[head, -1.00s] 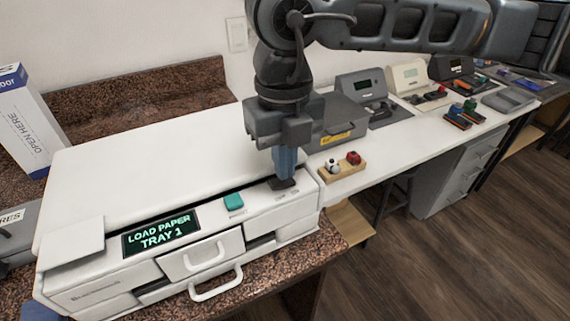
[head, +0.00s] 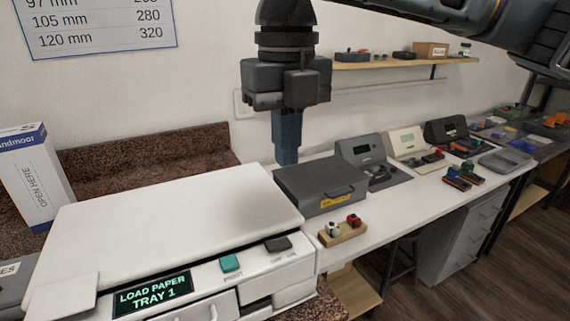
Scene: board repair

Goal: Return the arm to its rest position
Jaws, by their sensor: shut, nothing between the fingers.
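My gripper (head: 287,158) hangs pointing down from my arm at the upper middle of the head view. Its blue fingers are shut together with nothing between them. It is in the air above and behind the right end of the white printer (head: 180,215), apart from it. The printer's display (head: 152,295) reads "LOAD PAPER TRAY 1". A teal button (head: 230,263) and a dark switch (head: 278,244) sit on its front panel.
A grey lidded box (head: 320,188) and a wooden block with a white and a red knob (head: 343,231) stand right of the printer. Several devices line the white bench (head: 400,205). A wall shelf (head: 400,62) is behind. A white carton (head: 32,180) stands at left.

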